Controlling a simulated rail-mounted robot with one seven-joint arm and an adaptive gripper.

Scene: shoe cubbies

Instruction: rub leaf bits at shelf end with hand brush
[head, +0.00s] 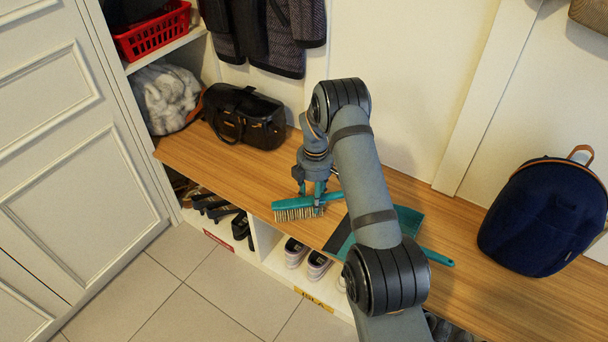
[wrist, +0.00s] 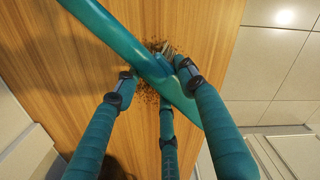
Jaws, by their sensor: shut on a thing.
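My gripper (head: 316,188) is shut on the teal hand brush (head: 290,205), above the wooden shelf top (head: 190,148) near its front edge. The brush's pale bristles point down in the head view; whether they touch the wood is unclear. In the wrist view the brush (wrist: 120,40) crosses diagonally between my gripper's fingers (wrist: 158,80). Small brown leaf bits (wrist: 150,97) lie scattered on the wood under and around the brush there, partly hidden by it and the fingers. I cannot make the bits out in the head view.
A teal dustpan (head: 408,222) lies on the shelf top, partly behind my arm. A black handbag (head: 246,117) stands at the back left, and a navy backpack (head: 545,218) at the right. Shoes (head: 296,252) fill cubbies below. Dark coats (head: 270,35) hang above.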

